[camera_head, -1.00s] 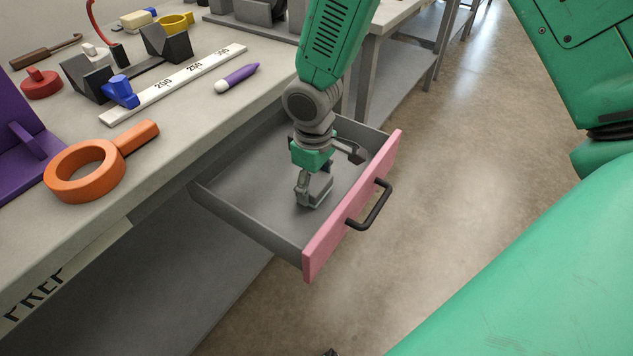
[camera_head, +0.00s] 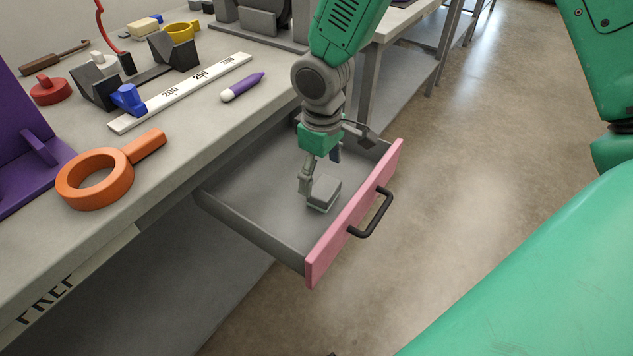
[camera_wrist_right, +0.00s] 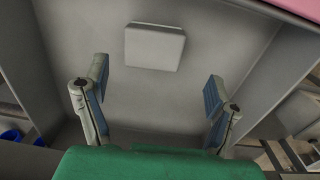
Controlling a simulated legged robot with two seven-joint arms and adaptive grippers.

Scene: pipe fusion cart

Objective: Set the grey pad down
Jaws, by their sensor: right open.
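The grey pad (camera_head: 325,191), a small square block, lies on the floor of the open drawer (camera_head: 245,190), near its pink front. It also shows in the right wrist view (camera_wrist_right: 155,48), beyond the fingertips and between their lines. My right gripper (camera_head: 322,168) is open and empty just above and beside the pad. In the right wrist view its two fingers (camera_wrist_right: 157,82) stand wide apart with clear space between them and the pad. My left gripper is not in view.
The drawer's pink front (camera_head: 350,215) has a dark handle (camera_head: 372,214). The bench top beside it holds an orange ring with a handle (camera_head: 95,180), a white ruler (camera_head: 185,92) and a purple marker (camera_head: 243,86). The rest of the drawer floor is bare.

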